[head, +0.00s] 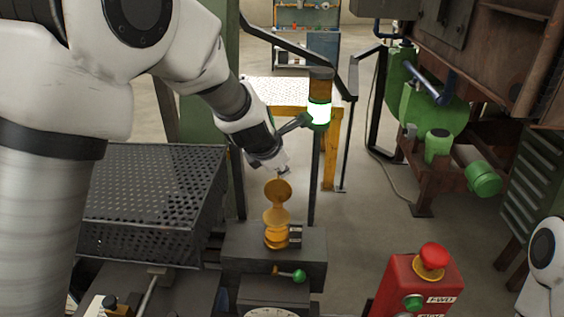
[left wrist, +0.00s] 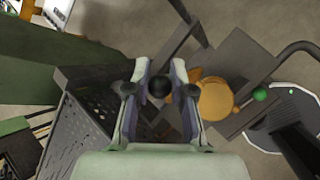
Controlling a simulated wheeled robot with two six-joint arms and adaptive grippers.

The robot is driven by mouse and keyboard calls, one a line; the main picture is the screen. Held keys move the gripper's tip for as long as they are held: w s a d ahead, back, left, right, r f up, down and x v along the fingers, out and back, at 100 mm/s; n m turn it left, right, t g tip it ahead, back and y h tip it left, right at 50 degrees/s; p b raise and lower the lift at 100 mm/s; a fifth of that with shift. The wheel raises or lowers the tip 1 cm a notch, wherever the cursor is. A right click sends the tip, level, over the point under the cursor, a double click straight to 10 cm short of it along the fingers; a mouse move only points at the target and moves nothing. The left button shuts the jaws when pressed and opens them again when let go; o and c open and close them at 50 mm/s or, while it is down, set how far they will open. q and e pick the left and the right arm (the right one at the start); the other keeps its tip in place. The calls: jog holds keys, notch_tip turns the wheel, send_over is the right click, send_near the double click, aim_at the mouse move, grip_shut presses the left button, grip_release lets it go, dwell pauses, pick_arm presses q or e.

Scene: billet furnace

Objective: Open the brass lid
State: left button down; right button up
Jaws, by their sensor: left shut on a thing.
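The brass lid (head: 278,190) is a round disc standing raised above a brass fitting (head: 276,236) on a dark block. The brass also shows in the left wrist view (left wrist: 215,99), just right of the fingers. My left gripper (head: 283,170) is at the top edge of the lid. In the left wrist view my left gripper (left wrist: 158,90) is shut on a dark round knob (left wrist: 158,86) between its fingers. How the knob joins the lid is hidden. My right gripper is not in view.
A green-knobbed lever (head: 291,275) sits on the front of the block. A red control box (head: 415,285) with a red button stands to the right. A perforated dark box (head: 150,190) is at left. A lit green signal lamp (head: 318,112) stands behind.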

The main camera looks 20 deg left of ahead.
pick_arm(q)
jog(key=c, duration=1)
grip_release()
jog(key=shift+s+f, duration=0.25)
jog(key=shift+f, duration=0.05)
jog(key=shift+r, duration=0.1)
